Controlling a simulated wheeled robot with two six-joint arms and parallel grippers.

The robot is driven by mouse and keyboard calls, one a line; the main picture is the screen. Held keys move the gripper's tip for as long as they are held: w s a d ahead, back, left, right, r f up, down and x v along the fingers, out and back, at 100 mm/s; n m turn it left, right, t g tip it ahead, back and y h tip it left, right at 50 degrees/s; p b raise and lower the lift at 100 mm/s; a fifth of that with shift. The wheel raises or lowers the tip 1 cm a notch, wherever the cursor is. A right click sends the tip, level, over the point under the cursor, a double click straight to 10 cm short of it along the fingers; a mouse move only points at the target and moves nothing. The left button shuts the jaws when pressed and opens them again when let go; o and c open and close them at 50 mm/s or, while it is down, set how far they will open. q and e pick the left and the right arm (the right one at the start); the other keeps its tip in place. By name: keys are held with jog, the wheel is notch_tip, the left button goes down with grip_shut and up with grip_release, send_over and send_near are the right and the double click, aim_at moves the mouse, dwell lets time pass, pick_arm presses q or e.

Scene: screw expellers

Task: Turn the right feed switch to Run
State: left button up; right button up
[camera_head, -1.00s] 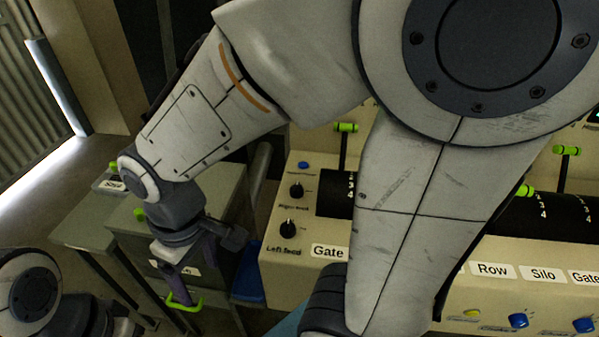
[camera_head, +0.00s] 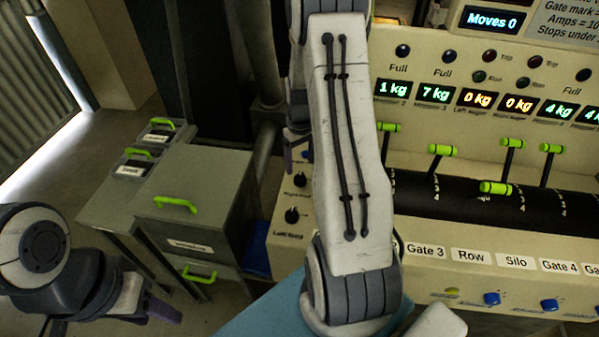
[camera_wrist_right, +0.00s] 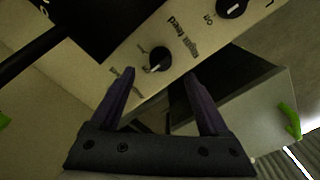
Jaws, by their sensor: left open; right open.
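The right feed switch (camera_wrist_right: 159,60) is a black round knob with a pale pointer mark, on the cream panel by the "Right feed" label. It also shows in the head view (camera_head: 300,180), beside my arm. Its position words are too small to read. My right gripper (camera_wrist_right: 158,74) is open, its purple fingers on either side of the knob in the wrist view; I cannot tell whether they touch it. In the head view my right arm partly hides this gripper. My left gripper (camera_head: 152,305) is open and empty at lower left, away from the panel.
The left feed knob (camera_head: 292,215) sits just below the right feed switch. Black levers with green grips (camera_head: 442,150) stand along the machine. A grey cabinet (camera_head: 210,225) with green handles stands left of the panel. Open floor lies further left.

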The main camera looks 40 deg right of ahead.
aim_at(300, 176)
notch_tip(300, 176, down, 6)
jog(key=shift+f+p, duration=0.1)
jog(key=shift+p, duration=0.45)
grip_shut()
jog(key=shift+m, duration=0.3)
jog(key=m+b, duration=0.1)
jog(key=m, duration=0.4)
jog(key=shift+m, duration=0.3)
jog(key=m+b, duration=0.1)
jog(key=m, duration=0.4)
jog(key=shift+m, duration=0.3)
grip_release()
jog(key=shift+r, duration=0.2)
